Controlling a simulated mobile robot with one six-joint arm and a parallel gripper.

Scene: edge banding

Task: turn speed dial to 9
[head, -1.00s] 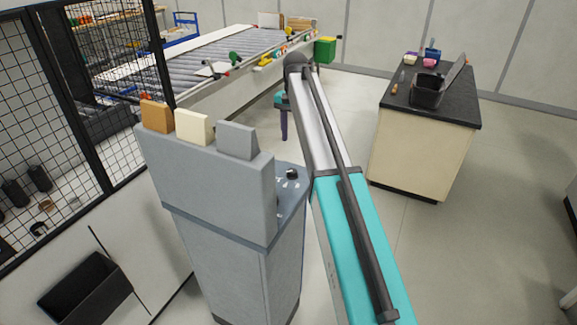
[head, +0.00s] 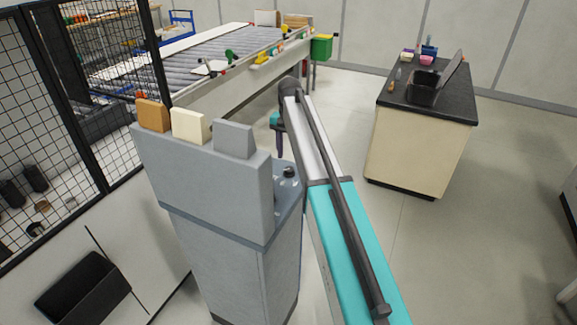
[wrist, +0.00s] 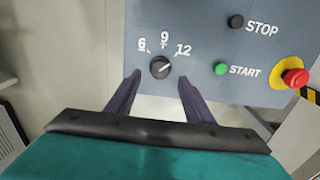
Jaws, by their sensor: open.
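The speed dial (wrist: 160,67) is a small black round knob on the grey-blue control panel (wrist: 195,45), with 6, 9 and 12 printed around its top. A pale mark on the knob seems to slant to the upper right, but it is too small to read surely. My gripper (wrist: 160,79) is open and empty in the wrist view. Its two purple fingers point at the panel, one to each side of the dial, with the tips slightly below it and not visibly touching. In the head view the gripper (head: 280,140) hangs behind the panel top, where the dial (head: 290,171) shows small.
Right of the dial are a black STOP button (wrist: 235,21), a green START button (wrist: 221,68) and a red emergency button (wrist: 295,78) on yellow. The grey machine column (head: 235,265) stands beside my arm. A roller conveyor (head: 205,65) and a black-topped cabinet (head: 420,150) stand farther off.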

